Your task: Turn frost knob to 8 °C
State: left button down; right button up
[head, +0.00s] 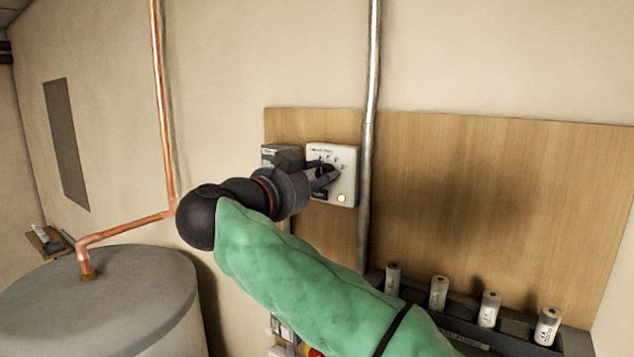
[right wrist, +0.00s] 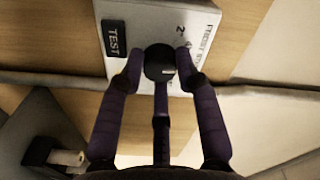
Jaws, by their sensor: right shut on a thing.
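The frost thermostat is a white box (head: 344,160) on the wooden backboard, with a printed scale and a lit yellow lamp at its lower right. Its black frost knob (right wrist: 159,62) shows in the right wrist view, with a small pale mark on its face. My right gripper (head: 324,175) reaches the box from the left. Its purple fingers (right wrist: 160,65) are closed around the knob's sides. In the head view the fingers partly cover the knob and scale, and I cannot read the setting. My left gripper is not in view.
A grey box (head: 283,156) sits directly left of the thermostat. A vertical metal pipe (head: 370,150) runs just right of it. A rack with several white cylinders (head: 439,292) is at lower right. A grey tank (head: 110,300) with copper pipe (head: 125,228) stands left.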

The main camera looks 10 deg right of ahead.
jog(key=m, duration=0.1)
jog(key=m+b, duration=0.1)
jog(key=m, duration=0.2)
jog(key=shift+s+d+r+m+b, duration=0.1)
jog(key=shift+d+r+m+b, duration=0.15)
jog(key=shift+m+b, duration=0.65)
jog(key=shift+m, duration=0.9)
jog(key=shift+f, duration=0.1)
jog(key=o, duration=1.2)
jog(key=shift+c, duration=0.2)
jog(key=shift+s+a+f, duration=0.15)
jog(key=shift+a, duration=0.15)
jog(key=v, duration=1.1)
jog(key=shift+s, duration=0.3)
